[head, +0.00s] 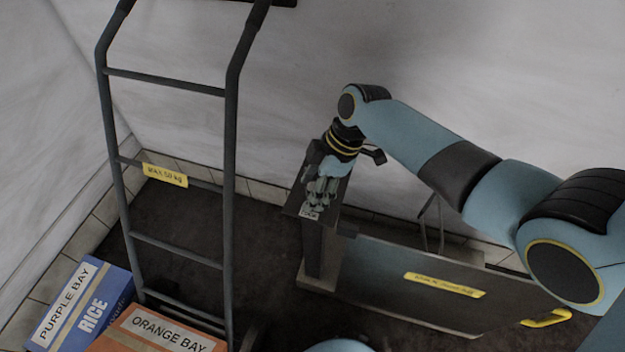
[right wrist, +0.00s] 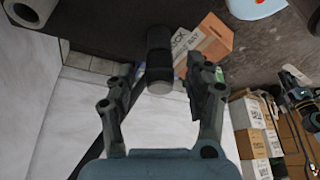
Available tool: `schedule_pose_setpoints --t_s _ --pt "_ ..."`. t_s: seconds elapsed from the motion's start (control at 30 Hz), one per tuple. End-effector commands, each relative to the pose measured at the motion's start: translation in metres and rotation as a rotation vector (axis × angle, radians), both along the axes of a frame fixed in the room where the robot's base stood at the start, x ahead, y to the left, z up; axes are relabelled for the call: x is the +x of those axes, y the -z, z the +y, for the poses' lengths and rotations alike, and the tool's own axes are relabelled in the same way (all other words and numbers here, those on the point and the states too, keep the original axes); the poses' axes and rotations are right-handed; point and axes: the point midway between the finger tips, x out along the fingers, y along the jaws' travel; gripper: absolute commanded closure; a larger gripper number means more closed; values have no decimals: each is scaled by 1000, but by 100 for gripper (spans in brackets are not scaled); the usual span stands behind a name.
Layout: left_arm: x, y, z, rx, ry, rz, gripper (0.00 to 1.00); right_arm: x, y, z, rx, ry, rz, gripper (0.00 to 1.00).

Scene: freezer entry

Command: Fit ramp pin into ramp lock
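My right gripper (head: 318,198) is over the top plate of a short dark post (head: 318,245), close to a small white label (head: 309,214) too small to read surely. In the right wrist view its two fingers (right wrist: 160,95) stand apart. A dark cylinder with a greyer end (right wrist: 160,60) shows between them, with gaps on both sides; I cannot tell whether it is the ramp pin. The grey ramp panel (head: 390,285) has a yellow label and a yellow handle (head: 547,318), and stands right of the post. The ramp lock is not clearly identifiable. My left gripper is not in view.
A dark hand truck (head: 230,160) with a yellow sign (head: 165,175) stands at left. A blue rice box (head: 80,305) and an orange box (head: 160,332) lie at its foot. Pale walls close in behind the post. Stacked boxes (right wrist: 250,125) show in the right wrist view.

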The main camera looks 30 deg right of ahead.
Motion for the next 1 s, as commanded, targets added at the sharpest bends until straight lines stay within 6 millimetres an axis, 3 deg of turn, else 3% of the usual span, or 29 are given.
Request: schedule_pose_setpoints --t_s 0.27,0.7,1.0 --pt "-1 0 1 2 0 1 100 -1 -9 -4 -1 0 -2 47" --pt "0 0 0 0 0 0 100 -13 -92 -37 -3 -1 -2 47" --pt "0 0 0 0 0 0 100 -16 -111 -43 0 0 1 47"
